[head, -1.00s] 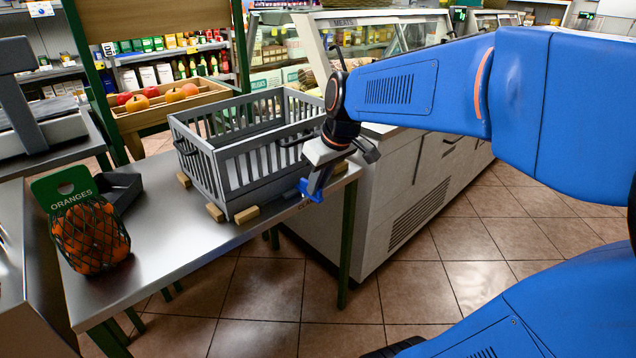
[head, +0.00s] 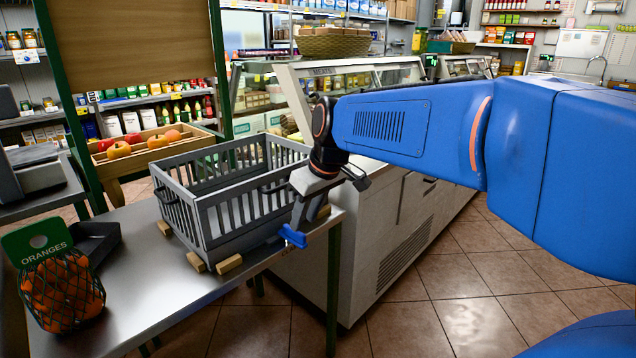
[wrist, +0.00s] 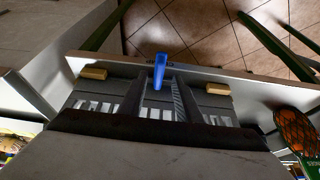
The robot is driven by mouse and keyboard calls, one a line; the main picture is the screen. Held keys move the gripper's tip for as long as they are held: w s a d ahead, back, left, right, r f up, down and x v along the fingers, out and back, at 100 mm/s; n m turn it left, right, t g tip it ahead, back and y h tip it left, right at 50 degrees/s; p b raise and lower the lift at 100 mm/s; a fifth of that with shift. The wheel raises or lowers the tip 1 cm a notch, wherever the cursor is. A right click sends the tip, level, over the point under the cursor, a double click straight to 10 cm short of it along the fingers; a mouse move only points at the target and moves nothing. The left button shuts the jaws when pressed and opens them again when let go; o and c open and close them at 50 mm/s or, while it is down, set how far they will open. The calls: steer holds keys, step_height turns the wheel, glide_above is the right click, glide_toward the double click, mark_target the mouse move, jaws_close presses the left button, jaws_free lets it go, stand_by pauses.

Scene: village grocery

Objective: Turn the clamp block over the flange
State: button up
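A small blue piece (head: 292,236), which I take to be the clamp block, is at the table's front edge, in front of the grey slatted crate (head: 215,235). It also shows in the wrist view (wrist: 160,72), upright in the picture between the two dark fingers. My gripper (head: 291,226) reaches down to it at the crate's right front. The fingers (wrist: 156,84) stand apart, with gaps seen on both sides of the blue piece. I cannot tell whether either finger touches it. No flange can be made out clearly; the table edge under the blue piece is partly hidden.
The crate stands on wooden blocks (head: 229,264) on the metal table (head: 150,290). A net of oranges (head: 62,292) and a dark tray (head: 95,240) are to the left. A meat counter (head: 385,225) stands close behind on the right. The floor in front is clear.

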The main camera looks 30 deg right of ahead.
steer(key=v, duration=1.2)
steer(key=shift+r, duration=0.25)
steer(key=shift+s+f, duration=0.1)
steer(key=shift+s, duration=0.05)
steer(key=s+a+f+m, duration=0.1)
steer(key=s+a+f, duration=0.1)
steer(key=f, duration=0.5)
steer(key=s+a+f, duration=0.1)
steer(key=s+f, duration=0.4)
steer(key=f, duration=0.1)
steer(key=s+a+f+m+h, duration=0.1)
steer(key=s+a+f, duration=0.1)
steer(key=s+f, duration=0.2)
step_height(320, 180, down, 4)
steer(key=shift+a+r+m, duration=0.2)
steer(key=shift+a+m, duration=0.1)
